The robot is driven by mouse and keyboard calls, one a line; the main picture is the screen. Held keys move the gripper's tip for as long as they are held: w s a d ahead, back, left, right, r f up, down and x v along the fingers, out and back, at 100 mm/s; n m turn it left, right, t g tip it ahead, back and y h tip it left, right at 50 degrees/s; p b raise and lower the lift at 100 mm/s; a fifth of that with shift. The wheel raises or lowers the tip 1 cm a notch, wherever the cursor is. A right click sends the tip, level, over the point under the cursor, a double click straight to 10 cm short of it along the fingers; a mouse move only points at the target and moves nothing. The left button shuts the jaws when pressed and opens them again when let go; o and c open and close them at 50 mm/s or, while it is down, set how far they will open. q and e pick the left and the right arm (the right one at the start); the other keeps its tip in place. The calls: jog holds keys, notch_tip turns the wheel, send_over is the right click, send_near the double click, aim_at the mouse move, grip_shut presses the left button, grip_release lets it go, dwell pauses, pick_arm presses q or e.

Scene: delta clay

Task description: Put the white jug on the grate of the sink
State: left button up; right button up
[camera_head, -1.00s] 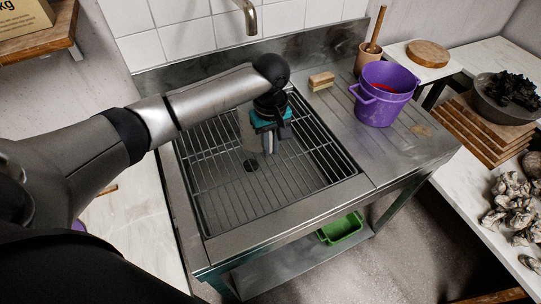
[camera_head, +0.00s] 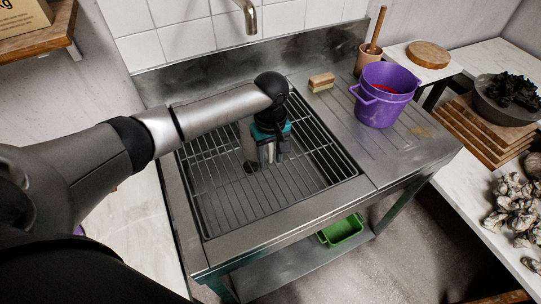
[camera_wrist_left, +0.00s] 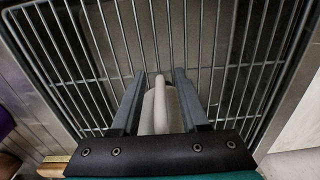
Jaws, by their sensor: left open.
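The white jug (camera_head: 247,138) shows as a pale shape just left of my left gripper, which partly hides it. It looks upright over the grate (camera_head: 222,203) of the sink; its base is hard to see, but it seems to rest on the bars. My left gripper (camera_head: 267,155) points down over the grate. In the left wrist view, its two fingers (camera_wrist_left: 160,74) are apart, one on each side of a pale upright part of the jug (camera_wrist_left: 160,108), with the grate bars (camera_wrist_left: 220,45) beyond. My right gripper is not in view.
A purple bucket (camera_head: 384,108) stands on the drainboard at the right, with a brush (camera_head: 321,82) near the sink's back right corner. The tap (camera_head: 248,18) hangs above the back edge. A green tub (camera_head: 341,231) sits on the shelf below. The front of the grate is clear.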

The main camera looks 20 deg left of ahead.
pick_arm(q)
jog(key=shift+r, duration=0.1)
notch_tip(320, 180, up, 12)
jog(key=p, duration=0.2)
jog(key=shift+r+p, duration=0.1)
jog(key=shift+p, duration=0.2)
